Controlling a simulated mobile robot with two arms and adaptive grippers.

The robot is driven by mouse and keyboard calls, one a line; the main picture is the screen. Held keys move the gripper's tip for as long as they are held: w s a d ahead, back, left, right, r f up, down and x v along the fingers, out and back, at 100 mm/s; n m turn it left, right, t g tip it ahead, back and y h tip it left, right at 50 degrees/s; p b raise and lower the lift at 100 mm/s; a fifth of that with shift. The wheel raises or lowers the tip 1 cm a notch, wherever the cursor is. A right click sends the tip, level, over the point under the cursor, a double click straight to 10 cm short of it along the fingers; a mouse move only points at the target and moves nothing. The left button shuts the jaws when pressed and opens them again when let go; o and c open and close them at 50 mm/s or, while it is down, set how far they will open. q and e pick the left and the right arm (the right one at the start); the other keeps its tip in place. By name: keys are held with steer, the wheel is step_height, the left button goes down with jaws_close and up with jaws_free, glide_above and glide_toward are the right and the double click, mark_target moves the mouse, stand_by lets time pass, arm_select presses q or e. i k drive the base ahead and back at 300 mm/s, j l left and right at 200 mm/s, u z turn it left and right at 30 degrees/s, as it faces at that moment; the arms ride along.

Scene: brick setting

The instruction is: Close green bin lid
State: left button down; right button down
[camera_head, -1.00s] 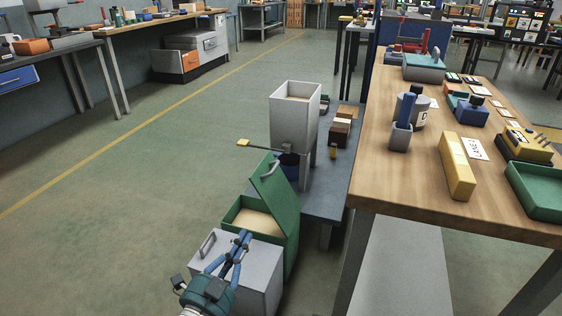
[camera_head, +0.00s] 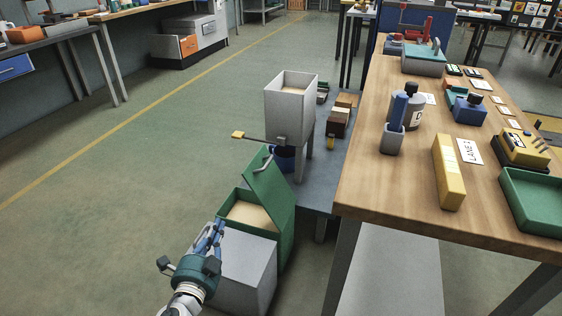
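The green bin (camera_head: 272,252) stands on the floor, with tan material (camera_head: 252,215) inside. Its green lid (camera_head: 268,195) is raised and leans steeply over the bin's right side, with a light handle (camera_head: 265,160) near its upper edge. My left gripper (camera_head: 216,227) is at the bin's left, above the left part of a grey bin (camera_head: 250,262), and apart from the green lid. Its blue fingers lie close together, and I cannot tell whether they are open. They cover the place of the grey bin's handle. My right gripper is out of view.
A grey hopper (camera_head: 290,108) with a yellow-tipped lever (camera_head: 238,134) stands behind the green bin on a low platform (camera_head: 318,185). A wooden workbench (camera_head: 390,190) with tools, bottles and a green tray (camera_head: 535,200) is at the right. The floor at the left is clear.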

mark_target(262, 174)
steer(key=i+l, duration=0.3)
steer(key=l, duration=0.15)
steer(key=i+l, duration=0.3)
steer(key=l, duration=0.15)
